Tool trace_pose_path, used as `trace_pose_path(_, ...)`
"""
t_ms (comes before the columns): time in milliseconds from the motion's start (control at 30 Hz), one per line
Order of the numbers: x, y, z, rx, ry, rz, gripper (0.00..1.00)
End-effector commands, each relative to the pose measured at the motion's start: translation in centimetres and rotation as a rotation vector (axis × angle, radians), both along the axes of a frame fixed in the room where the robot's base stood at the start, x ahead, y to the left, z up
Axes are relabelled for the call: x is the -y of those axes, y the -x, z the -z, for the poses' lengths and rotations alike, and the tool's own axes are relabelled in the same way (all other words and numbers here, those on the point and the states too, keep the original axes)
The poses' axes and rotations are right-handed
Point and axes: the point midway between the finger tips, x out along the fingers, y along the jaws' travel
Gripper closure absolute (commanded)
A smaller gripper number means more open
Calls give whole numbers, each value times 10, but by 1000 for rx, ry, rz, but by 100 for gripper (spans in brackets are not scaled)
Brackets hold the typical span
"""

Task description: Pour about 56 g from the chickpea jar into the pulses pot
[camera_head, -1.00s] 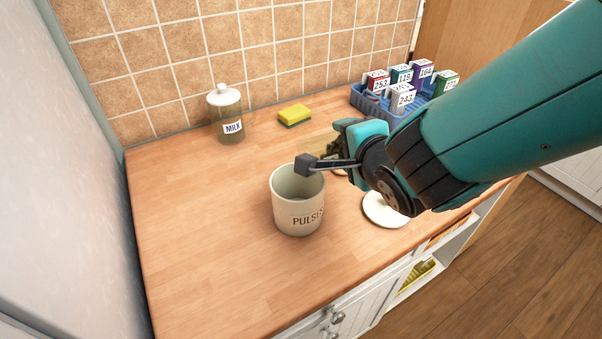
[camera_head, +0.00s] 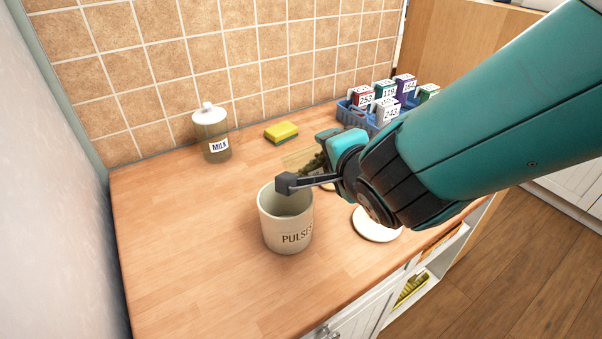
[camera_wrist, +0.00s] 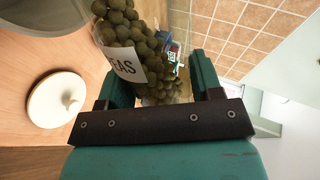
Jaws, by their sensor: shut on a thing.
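The pulses pot (camera_head: 288,238) is a cream, open pot standing upright on the wooden counter. Its rim also shows at the top left of the wrist view (camera_wrist: 35,14). My gripper (camera_wrist: 155,88) is shut on the chickpea jar (camera_wrist: 125,64), a clear jar of olive-brown balls with a white label ending in "EAS". In the head view the jar (camera_head: 308,159) is mostly hidden behind my gripper, just behind and right of the pot. I cannot tell its exact tilt. No chickpeas are visible falling, and the pot's bottom is hidden.
A white round lid (camera_head: 376,224) lies right of the pot, near the counter's front edge. A blue crate (camera_head: 352,117) holds several numbered cartons. The counter's left side is clear.

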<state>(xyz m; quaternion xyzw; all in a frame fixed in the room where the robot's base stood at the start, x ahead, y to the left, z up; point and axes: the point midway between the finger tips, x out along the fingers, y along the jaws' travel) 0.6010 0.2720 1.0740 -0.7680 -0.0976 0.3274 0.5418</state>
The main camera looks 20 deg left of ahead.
Motion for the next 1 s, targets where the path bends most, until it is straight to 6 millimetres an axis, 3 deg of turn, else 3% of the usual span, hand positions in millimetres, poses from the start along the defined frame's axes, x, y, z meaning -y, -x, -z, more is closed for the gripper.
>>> trace_pose_path(1000,-2,1,-5,34,38,0,78)
